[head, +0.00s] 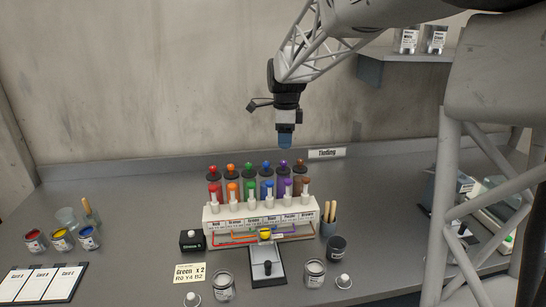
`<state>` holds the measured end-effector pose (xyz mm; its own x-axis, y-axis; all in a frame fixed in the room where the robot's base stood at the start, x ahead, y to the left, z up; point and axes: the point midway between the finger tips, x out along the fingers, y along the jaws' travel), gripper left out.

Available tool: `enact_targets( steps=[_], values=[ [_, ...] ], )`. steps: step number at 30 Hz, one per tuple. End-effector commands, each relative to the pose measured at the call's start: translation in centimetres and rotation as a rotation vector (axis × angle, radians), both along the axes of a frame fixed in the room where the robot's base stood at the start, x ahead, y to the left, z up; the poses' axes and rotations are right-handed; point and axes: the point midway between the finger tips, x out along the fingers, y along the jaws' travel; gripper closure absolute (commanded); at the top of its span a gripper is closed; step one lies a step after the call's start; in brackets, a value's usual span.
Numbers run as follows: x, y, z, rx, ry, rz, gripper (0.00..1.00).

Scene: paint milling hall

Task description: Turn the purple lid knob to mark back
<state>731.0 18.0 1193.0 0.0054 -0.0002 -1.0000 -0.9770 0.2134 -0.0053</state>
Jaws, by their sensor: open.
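The purple lid knob (283,163) tops a dark lid in the back row of the tinting rack (262,222), second from the right. Its mark and the direction it points are too small to read. My gripper (285,148) points down and appears just above the purple knob in the picture. A gap shows between them and they look apart. The jaws are open and I see nothing held. The finger details are too small to make out.
Red (213,168), orange (231,167), green (249,167), blue (266,164) and brown (300,163) knobs stand in the same row, close beside purple. A cup of wooden sticks (328,229) is at right. The bench behind the rack is clear.

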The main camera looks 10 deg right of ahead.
Motion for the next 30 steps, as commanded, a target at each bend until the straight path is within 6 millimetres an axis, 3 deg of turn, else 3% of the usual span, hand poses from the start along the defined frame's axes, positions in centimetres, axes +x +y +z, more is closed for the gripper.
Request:
enact_targets(
  steps=[5,20,30],
  values=[
    [1.1,0.1,-0.3,0.001,0.006,-0.045,0.51],
    [1.1,0.1,-0.6,0.001,0.006,-0.047,0.51],
    [1.1,0.1,-3.7,0.0,0.008,-0.046,0.51]
  ],
)
